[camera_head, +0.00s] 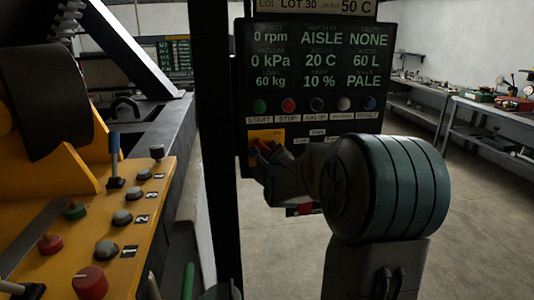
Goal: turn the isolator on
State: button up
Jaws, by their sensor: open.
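The isolator (266,134) shows as a yellow plate with a reddish knob at the lower left of the dark control panel, under the START and STOP buttons. My gripper (262,153) is right at the knob and covers much of it. The jaws are open and dark against the dark panel. I cannot tell whether they touch the knob or stand around it. The knob's exact angle is hidden. My arm comes in from the right and covers the panel's lower right part.
The panel's display (318,55) and a row of coloured buttons (316,104) are above my gripper. A dark post (214,150) stands just left. A yellow console (120,215) with knobs and a lever fills the left. Workbenches (480,105) stand at the right; the floor between is clear.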

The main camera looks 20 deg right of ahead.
grip_shut()
